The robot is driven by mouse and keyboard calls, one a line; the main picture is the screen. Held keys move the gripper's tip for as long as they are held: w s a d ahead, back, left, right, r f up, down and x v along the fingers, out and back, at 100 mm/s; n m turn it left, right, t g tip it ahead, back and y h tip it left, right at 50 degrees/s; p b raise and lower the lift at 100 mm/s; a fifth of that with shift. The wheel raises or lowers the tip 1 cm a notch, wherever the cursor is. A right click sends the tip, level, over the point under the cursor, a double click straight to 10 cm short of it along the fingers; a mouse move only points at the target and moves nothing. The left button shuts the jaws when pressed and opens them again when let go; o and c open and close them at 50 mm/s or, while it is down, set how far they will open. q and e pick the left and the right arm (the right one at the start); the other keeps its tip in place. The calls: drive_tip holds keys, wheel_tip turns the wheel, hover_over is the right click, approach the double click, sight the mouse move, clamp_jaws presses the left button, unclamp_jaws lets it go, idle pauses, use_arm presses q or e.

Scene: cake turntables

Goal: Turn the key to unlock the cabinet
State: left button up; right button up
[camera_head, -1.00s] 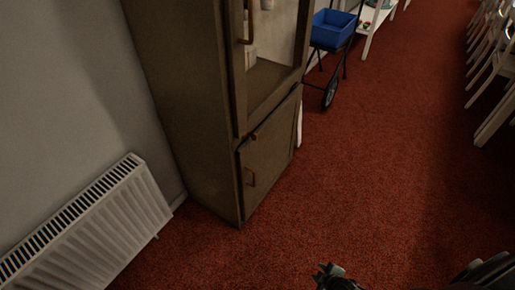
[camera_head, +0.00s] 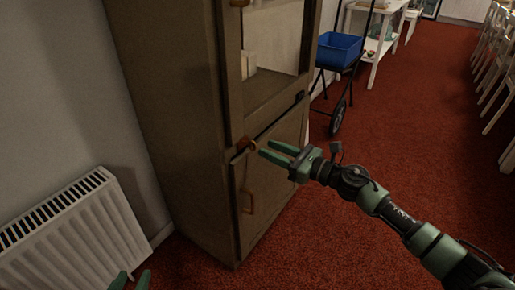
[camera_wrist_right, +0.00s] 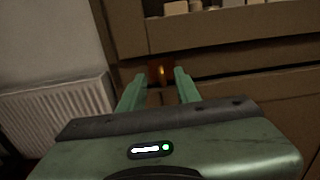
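The tall brown cabinet (camera_head: 170,130) stands against the wall, with a glass upper door and a solid lower door (camera_head: 272,170). A small orange-brown key or lock piece (camera_head: 246,144) sits at the top of the lower door; in the right wrist view the piece (camera_wrist_right: 161,72) lies ahead, between the fingertips in the picture. My right gripper (camera_head: 268,151) is open, with its fingertips close to that piece; contact cannot be told. My left gripper (camera_head: 131,281) shows only its fingertips, apart, at the bottom edge.
A white radiator (camera_head: 75,225) is on the wall left of the cabinet. A blue bin (camera_head: 339,47) on a wheeled cart stands beyond the cabinet. White chairs (camera_head: 497,60) line the right side. Red carpet between is clear.

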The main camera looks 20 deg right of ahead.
sight(256, 143)
drive_tip(key=x, duration=0.5)
drive_tip(key=shift+w, duration=0.1)
clamp_jaws()
